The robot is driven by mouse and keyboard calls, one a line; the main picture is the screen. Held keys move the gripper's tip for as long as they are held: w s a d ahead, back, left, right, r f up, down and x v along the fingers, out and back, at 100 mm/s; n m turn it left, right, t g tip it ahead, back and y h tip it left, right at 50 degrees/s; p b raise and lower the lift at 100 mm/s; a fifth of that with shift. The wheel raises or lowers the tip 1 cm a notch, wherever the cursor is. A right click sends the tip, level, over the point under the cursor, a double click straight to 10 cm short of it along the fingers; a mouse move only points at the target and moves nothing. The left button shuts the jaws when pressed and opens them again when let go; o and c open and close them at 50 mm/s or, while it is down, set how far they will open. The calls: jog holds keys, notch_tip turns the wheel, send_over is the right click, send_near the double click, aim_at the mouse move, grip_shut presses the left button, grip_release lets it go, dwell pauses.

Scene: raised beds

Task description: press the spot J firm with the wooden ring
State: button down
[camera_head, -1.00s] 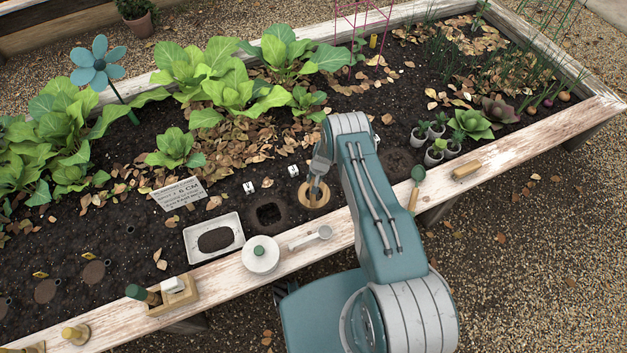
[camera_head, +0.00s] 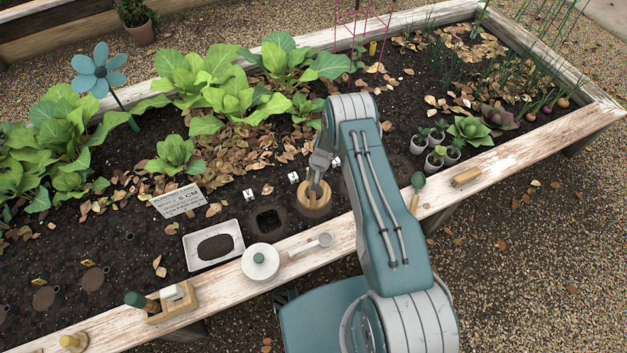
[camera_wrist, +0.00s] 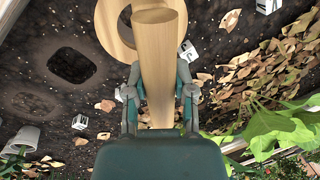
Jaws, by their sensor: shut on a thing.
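The wooden ring (camera_head: 314,203) is a pale, thick ring with a wooden handle. My gripper (camera_head: 318,181) is shut on its handle (camera_wrist: 161,60). In the wrist view, the ring (camera_wrist: 106,24) shows partly, cut by the top edge. In the head view the ring is over a dark round patch of soil (camera_head: 314,215), seemingly a little above it. A small white marker cube (camera_head: 293,177) stands just behind and left of it; it also shows in the wrist view (camera_wrist: 188,50). I cannot clearly read its letter, so I cannot tell which spot is J.
A square hole (camera_head: 270,220) lies left of the ring, and a dark hollow (camera_wrist: 72,65) shows beside it in the wrist view. Cabbages (camera_head: 232,95) stand behind; potted seedlings (camera_head: 435,158) are right.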

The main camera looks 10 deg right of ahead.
jog(key=shift+r, duration=4.95)
